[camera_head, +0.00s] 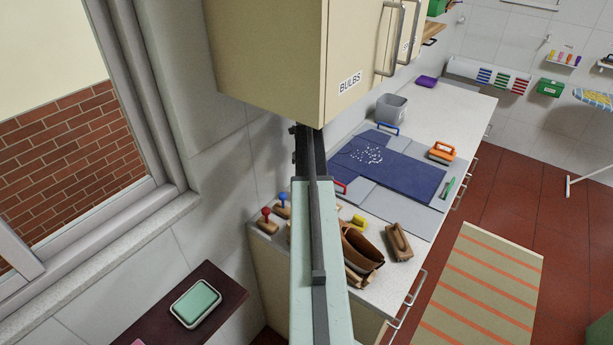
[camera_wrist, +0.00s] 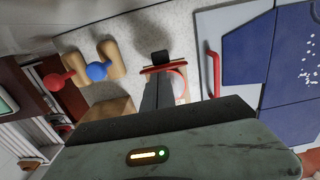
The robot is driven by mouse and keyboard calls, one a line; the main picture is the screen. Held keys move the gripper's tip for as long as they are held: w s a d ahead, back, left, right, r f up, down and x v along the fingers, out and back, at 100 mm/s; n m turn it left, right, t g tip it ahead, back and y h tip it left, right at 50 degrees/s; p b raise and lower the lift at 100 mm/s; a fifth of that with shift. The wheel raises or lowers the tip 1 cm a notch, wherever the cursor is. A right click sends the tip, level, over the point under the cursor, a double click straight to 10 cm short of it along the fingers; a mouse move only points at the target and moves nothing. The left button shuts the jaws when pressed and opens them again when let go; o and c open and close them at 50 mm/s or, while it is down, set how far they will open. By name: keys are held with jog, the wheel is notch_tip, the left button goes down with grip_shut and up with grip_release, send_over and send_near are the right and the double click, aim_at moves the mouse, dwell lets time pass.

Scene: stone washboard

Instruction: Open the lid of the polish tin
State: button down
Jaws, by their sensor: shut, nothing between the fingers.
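In the wrist view my gripper (camera_wrist: 157,88) shows as dark fingers reaching up from the pale wrist housing, shut with nothing between them. Just beyond the fingertips is a small round red-rimmed thing (camera_wrist: 181,84), probably the polish tin, with a pale inside or face partly showing. A red-brown strip (camera_wrist: 166,68) crosses its far edge, with a small black block beyond. The fingers cover its left part, and I cannot tell whether they touch it or how far its lid stands open. In the head view my arm hides the tin and the fingers.
Wooden stamps with a red knob (camera_wrist: 54,81) and a blue knob (camera_wrist: 96,71) stand to the left. A red handle (camera_wrist: 213,70) is close on the right, by the blue mat (camera_head: 392,165). A wall cabinet (camera_head: 270,50) overhangs the counter beside my arm.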

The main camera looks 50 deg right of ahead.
jog(key=shift+r+p, duration=0.5)
jog(key=shift+r, duration=0.2)
notch_tip(320, 180, up, 8)
jog(key=p, duration=0.7)
jog(key=shift+s+p, duration=0.15)
jog(key=shift+p, duration=0.25)
jog(key=shift+f, duration=0.1)
